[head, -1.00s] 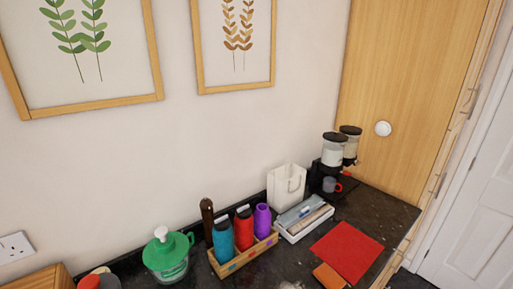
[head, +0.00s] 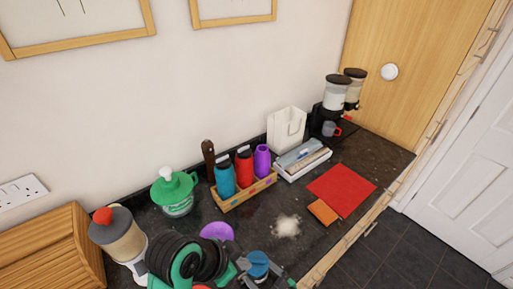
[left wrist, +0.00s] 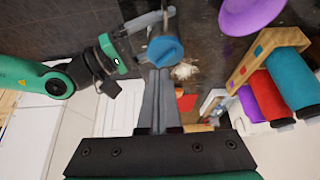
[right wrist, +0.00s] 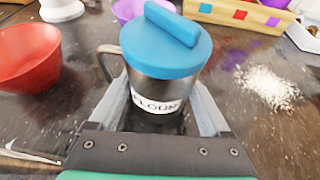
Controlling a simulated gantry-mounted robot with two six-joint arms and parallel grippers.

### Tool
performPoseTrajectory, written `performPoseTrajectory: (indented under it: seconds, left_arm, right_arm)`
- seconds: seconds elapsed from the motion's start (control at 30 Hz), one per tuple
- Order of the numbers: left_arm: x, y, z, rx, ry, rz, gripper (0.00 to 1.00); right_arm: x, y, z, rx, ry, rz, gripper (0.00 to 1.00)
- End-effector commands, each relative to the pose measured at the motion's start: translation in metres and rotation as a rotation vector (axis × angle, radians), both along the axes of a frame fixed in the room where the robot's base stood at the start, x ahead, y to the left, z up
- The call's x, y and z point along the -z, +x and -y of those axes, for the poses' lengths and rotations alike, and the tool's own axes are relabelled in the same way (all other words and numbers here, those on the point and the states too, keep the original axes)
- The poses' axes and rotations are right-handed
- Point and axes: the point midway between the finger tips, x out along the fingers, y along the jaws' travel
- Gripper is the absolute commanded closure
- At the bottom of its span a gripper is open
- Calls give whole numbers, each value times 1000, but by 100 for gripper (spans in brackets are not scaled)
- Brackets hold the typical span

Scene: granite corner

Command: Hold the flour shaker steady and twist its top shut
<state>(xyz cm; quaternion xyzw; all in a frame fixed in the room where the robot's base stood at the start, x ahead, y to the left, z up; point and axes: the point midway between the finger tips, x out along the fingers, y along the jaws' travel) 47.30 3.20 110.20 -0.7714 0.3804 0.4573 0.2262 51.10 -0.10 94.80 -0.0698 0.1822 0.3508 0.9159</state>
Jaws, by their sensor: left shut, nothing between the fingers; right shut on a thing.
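The flour shaker (right wrist: 155,88) is a metal cup with a side handle and a white label. Its blue top (right wrist: 165,42) has a raised bar grip and sits on the cup. My right gripper (right wrist: 160,108) is shut on the cup, one finger on each side. In the head view the blue top (head: 258,263) shows at the bottom; the cup is mostly hidden. In the left wrist view my left gripper (left wrist: 160,75) is shut and empty, its fingertips close to the blue top (left wrist: 165,49). I cannot tell whether they touch it.
Spilled flour (head: 287,226) lies on the dark counter. A bottle crate (head: 235,199), a purple bowl (head: 216,231), a green-topped jar (head: 175,192) and a grey-lidded dispenser (head: 118,236) stand around. A red bowl (right wrist: 28,62) is left of the shaker. A red mat (head: 342,189) lies right.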

Motion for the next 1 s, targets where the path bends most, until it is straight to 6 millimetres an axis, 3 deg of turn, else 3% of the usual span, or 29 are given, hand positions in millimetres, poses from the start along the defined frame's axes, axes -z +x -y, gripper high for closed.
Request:
performPoseTrajectory:
  seconds: [0.2,0.4,0.57,1.0]
  left_arm:
    - [0,0,0,0,0,0,100]
    - [-10,19,-16,-2,-1,0,100]
    - [-7,19,-16,0,-1,-2,100]
    - [48,19,-16,0,0,-3,100]
  right_arm:
    - [0,0,0,0,0,0,85]
    - [0,0,0,0,-1,-1,85]
    - [0,0,0,0,0,0,85]
    - [0,0,0,0,0,0,85]
